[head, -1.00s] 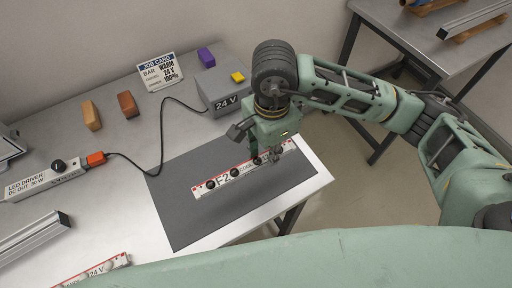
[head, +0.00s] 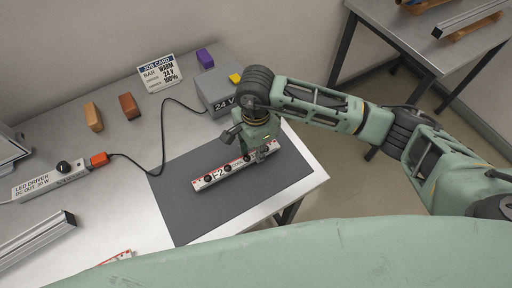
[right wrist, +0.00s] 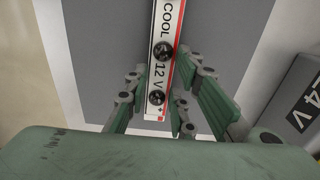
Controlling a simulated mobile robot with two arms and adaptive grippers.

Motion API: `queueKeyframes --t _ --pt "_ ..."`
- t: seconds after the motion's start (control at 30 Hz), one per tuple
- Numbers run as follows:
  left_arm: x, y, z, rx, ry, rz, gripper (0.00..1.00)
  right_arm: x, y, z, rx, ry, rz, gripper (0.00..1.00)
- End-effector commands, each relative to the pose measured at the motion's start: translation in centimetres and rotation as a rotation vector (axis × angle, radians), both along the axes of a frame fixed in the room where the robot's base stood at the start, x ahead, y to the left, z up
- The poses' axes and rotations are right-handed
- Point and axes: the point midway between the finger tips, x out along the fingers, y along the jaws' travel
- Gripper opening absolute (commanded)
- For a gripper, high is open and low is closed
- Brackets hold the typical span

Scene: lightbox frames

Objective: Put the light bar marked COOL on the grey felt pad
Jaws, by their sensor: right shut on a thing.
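The light bar (head: 215,177) is white with red edging and dark round knobs. It reads COOL and 12 V in the right wrist view (right wrist: 164,50). It is over the grey felt pad (head: 185,220), slanting up to the right. I cannot tell whether it touches the pad or hangs just above it. My right gripper (head: 262,152) is shut on the bar near its right end in the head view. In the right wrist view the bar's 12 V end lies between the fingers (right wrist: 157,100). My left gripper is not in view.
A grey 24 V box (head: 215,92) stands behind the pad, its cable running to the LED driver (head: 45,185). A job card (head: 160,72), coloured blocks (head: 128,106) and a metal profile (head: 35,240) stand around. Another bar (head: 118,257) is partly hidden at the front.

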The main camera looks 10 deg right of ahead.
Motion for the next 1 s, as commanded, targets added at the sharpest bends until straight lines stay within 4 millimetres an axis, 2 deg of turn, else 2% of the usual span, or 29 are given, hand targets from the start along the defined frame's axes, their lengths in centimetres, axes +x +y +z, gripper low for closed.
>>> queueKeyframes --t 0.1,0.13,0.33,0.6,0.73,0.77,0.87,1.0 --pt "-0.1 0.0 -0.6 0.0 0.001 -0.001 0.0 0.0 0.0 -0.4 0.0 -0.001 0.0 0.0" --pt "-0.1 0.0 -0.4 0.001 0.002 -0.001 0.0 0.0 0.0 -0.3 0.0 0.0 0.0 0.25" --pt "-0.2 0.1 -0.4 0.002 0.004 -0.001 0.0 0.0 0.0 -0.2 0.0 0.0 0.0 0.42" --pt "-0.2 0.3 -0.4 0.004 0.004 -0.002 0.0 0.0 0.0 -0.2 0.0 0.0 0.0 0.42" --pt "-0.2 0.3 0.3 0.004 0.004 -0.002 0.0 0.0 0.0 0.3 0.0 0.0 -0.001 0.42" --pt "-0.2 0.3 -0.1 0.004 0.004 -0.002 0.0 0.1 0.0 0.4 0.001 -0.003 0.0 0.42" --pt "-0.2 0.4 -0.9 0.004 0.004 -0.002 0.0 0.2 0.1 1.9 0.002 -0.006 0.0 0.42" --pt "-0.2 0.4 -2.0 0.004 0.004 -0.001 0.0 0.2 0.1 5.0 0.002 -0.008 0.002 0.42"
